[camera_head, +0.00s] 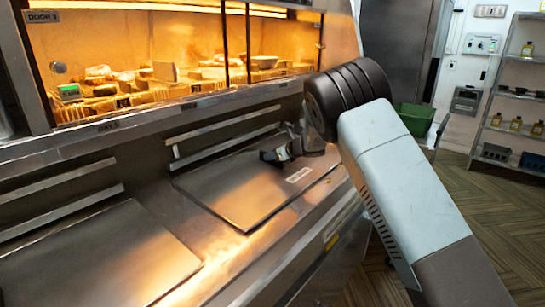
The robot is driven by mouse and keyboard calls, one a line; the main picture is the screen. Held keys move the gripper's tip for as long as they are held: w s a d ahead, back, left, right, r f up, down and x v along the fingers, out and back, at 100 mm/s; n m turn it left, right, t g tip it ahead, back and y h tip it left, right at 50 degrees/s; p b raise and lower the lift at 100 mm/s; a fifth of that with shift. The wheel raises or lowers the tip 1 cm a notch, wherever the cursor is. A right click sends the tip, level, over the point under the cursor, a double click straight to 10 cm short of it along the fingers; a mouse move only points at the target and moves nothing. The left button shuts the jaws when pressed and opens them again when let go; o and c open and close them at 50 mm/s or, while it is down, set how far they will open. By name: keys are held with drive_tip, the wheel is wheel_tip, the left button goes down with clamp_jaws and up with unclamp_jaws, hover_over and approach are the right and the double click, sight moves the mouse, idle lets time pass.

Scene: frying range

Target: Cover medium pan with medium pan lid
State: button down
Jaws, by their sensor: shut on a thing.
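A flat steel lid (238,193) with a small white label (298,174) lies on the frying range in the middle of the view. The label is too small to read, so I take it to be the medium pan lid. It looks flat or nearly so; I cannot tell whether its edge touches the range. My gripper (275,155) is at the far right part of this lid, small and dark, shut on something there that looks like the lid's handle. The fingertips are hard to make out. No pan opening shows; any pan below the lid is hidden.
Another flat steel lid (103,262) lies on the range at the lower left. A lit glass-fronted cabinet (180,60) with food stands behind the range. A green bin (414,118) and metal shelves (510,100) are at the right, with open wooden floor (500,215).

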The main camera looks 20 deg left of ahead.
drive_tip(key=shift+s+f, duration=0.15)
drive_tip(key=shift+f, duration=0.65)
drive_tip(key=c, duration=0.8)
unclamp_jaws()
drive_tip(key=shift+s+f, duration=0.1)
drive_tip(key=shift+f, duration=0.05)
drive_tip(key=shift+o, duration=0.2)
drive_tip(key=shift+w+r, duration=0.15)
drive_tip(key=shift+r, duration=1.8)
drive_tip(key=shift+w+r, duration=0.1)
drive_tip(key=shift+r, duration=1.8)
drive_tip(key=s+d, duration=0.3)
drive_tip(key=d, duration=0.4)
drive_tip(key=s+d+r, duration=0.1)
drive_tip(key=s+d, duration=0.2)
drive_tip(key=d, duration=0.4)
drive_tip(key=shift+d, duration=0.4)
drive_tip(key=shift+s, duration=0.1)
